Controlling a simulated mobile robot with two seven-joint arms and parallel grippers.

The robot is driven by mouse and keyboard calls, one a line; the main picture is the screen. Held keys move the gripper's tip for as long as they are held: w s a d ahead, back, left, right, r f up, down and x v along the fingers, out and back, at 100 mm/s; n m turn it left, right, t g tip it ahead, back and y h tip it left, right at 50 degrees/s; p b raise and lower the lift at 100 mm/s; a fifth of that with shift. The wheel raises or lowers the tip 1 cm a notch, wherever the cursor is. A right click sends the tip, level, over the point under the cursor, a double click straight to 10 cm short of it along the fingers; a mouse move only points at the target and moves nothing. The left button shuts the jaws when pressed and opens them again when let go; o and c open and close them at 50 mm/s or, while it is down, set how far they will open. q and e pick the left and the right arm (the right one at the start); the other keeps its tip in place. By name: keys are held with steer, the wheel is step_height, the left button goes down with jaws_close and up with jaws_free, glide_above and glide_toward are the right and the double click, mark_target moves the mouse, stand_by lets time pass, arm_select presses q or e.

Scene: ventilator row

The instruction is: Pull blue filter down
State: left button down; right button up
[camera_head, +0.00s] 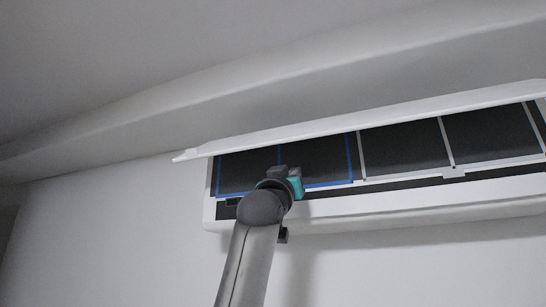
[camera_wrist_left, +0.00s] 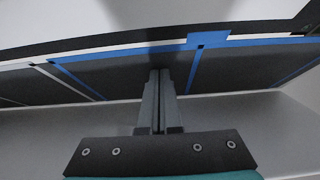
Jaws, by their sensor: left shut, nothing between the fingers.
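The blue filter (camera_head: 325,160) is a dark mesh in a blue frame. It sits in the left part of a white wall unit, under the raised cover. In the left wrist view the blue filter (camera_wrist_left: 100,75) spans most of the picture, with a blue tab (camera_wrist_left: 208,40) on its edge. My left gripper (camera_head: 280,172) is in front of the blue filter and hides part of it. In the left wrist view its fingers (camera_wrist_left: 159,78) are closed together with nothing between them, against the mesh area beside a blue rib. I cannot tell whether they touch it. My right gripper is not in view.
A white-framed filter (camera_head: 405,146) sits to the right of the blue one. The raised white cover (camera_head: 370,116) overhangs the filters, and the unit's white lower lip (camera_head: 400,203) runs below them. The wall (camera_head: 120,230) below and left is clear.

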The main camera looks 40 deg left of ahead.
arm_select(q)
steer(key=shift+w+f, duration=0.15)
steer(key=shift+f, duration=0.2)
steer(key=shift+f+b, duration=0.35)
steer(key=shift+b, duration=0.1)
steer(key=shift+f+b, duration=1.9)
steer(key=shift+f, duration=0.55)
steer(key=shift+s+d+b, duration=0.15)
steer(key=shift+s+b, duration=0.25)
steer(key=shift+s, duration=0.15)
steer(key=shift+r, duration=0.15)
steer(key=shift+r+p, duration=2.8)
steer(key=shift+r, duration=0.2)
